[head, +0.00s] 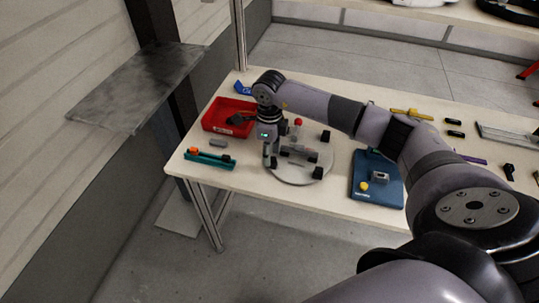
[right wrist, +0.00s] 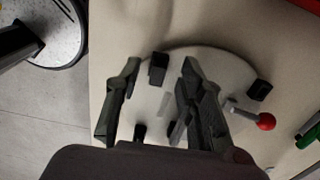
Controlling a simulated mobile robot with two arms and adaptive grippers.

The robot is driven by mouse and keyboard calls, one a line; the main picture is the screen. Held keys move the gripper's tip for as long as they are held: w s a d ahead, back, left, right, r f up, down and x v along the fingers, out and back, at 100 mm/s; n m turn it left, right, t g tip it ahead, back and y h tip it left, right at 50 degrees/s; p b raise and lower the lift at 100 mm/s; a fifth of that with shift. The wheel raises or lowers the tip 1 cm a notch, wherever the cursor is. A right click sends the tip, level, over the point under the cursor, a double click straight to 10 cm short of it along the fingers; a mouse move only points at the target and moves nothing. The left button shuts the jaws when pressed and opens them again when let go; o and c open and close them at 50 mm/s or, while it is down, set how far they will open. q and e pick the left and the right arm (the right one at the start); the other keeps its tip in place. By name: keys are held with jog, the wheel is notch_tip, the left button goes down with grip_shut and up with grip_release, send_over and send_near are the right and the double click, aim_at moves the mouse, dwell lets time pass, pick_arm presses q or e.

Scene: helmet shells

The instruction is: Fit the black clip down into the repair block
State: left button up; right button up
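My right gripper (head: 269,160) reaches down over the left side of a round pale fixture plate (head: 300,176). In the right wrist view its two fingers (right wrist: 155,105) are spread apart above the plate, with no held part visible between them. A small grey block (head: 380,176) with a dark opening sits on a blue board (head: 364,191) right of the plate; it may be the repair block. Small black parts lie at the table's right, one of them upright-looking (head: 509,171); I cannot tell which is the black clip. My left gripper is not in view.
The plate carries black posts (head: 317,172) and a red ball knob (head: 298,122). A red bin (head: 222,127), a teal tray (head: 209,160) and a loose grey piece (head: 218,143) stand left. A yellow tool (head: 411,114) lies behind. The table's front edge is close.

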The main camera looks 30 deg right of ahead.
notch_tip(320, 180, up, 10)
jog(key=shift+r, duration=0.2)
dwell(0.5)
